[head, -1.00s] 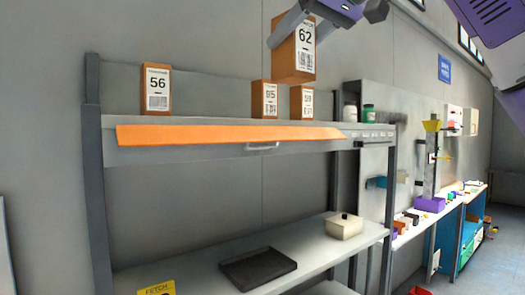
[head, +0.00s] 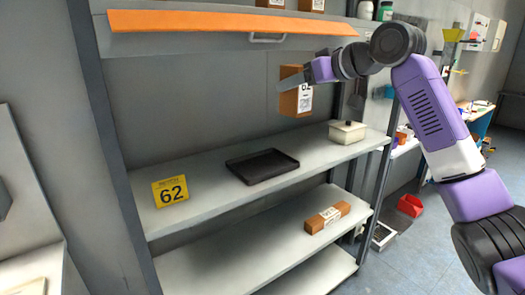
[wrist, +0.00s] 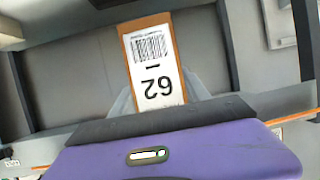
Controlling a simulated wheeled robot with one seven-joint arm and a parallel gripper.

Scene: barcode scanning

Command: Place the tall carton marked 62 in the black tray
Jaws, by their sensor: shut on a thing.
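The tall brown carton (head: 289,101) has a white label on its front. In the wrist view the carton (wrist: 153,64) shows its label with 62 and a barcode, upside down in the picture. My gripper (head: 297,82) is shut on the carton and holds it upright in the air, above the level of the middle shelf. The black tray (head: 262,179) lies empty on that shelf, below and to the left of the carton. A gripper finger hides part of the label in the head view.
An orange-edged shelf (head: 225,22) is above. A brown carton (head: 327,217) lies on the lower shelf.

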